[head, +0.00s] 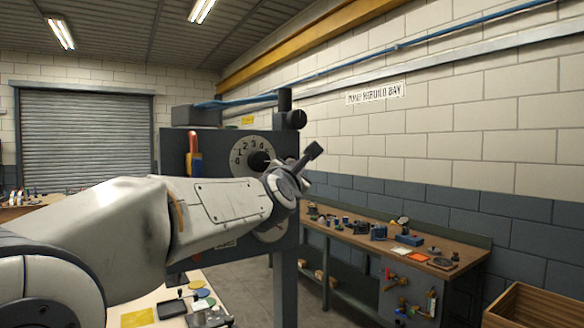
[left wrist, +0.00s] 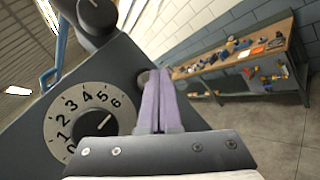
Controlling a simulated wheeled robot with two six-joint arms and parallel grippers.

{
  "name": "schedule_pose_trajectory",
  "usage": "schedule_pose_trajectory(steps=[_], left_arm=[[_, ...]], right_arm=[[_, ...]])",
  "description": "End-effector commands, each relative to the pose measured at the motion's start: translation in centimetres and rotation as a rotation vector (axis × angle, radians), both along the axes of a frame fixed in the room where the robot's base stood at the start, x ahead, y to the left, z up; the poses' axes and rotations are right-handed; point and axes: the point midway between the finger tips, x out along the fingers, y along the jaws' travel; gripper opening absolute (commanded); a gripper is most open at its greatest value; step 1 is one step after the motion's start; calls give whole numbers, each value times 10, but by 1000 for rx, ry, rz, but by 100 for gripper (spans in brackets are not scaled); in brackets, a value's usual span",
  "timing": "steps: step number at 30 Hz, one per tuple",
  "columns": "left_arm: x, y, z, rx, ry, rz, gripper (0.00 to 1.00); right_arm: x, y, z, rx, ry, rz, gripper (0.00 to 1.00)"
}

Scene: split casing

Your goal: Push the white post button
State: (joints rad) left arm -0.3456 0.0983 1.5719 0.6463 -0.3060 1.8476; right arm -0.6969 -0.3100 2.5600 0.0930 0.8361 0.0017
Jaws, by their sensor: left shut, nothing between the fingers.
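My left arm reaches in from the left in the head view. Its gripper (head: 313,151) is at the right edge of a dark grey panel box (head: 174,150). In the left wrist view the gripper (left wrist: 158,76) is shut and empty, its two pale purple fingers together. The fingers point past the panel's right edge, beside a white numbered dial (left wrist: 62,112) with a black knob. A small rounded part (left wrist: 143,77) shows partly behind the fingers; I cannot tell what it is. I cannot make out a white post button in either view. My right gripper is not in view.
A black knob (head: 297,119) sticks out at the panel's upper right. A red, yellow and blue handle (head: 195,155) is on its left. A workbench (head: 455,243) with small parts stands along the right wall. The floor between is clear.

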Motion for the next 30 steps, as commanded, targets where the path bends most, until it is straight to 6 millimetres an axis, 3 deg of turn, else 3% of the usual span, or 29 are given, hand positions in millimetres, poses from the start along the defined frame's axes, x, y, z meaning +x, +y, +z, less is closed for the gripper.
schedule_pose_trajectory(steps=[30], left_arm=[[9, 6, -1, 0, 0, 0, 0]], right_arm=[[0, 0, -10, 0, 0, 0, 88]])
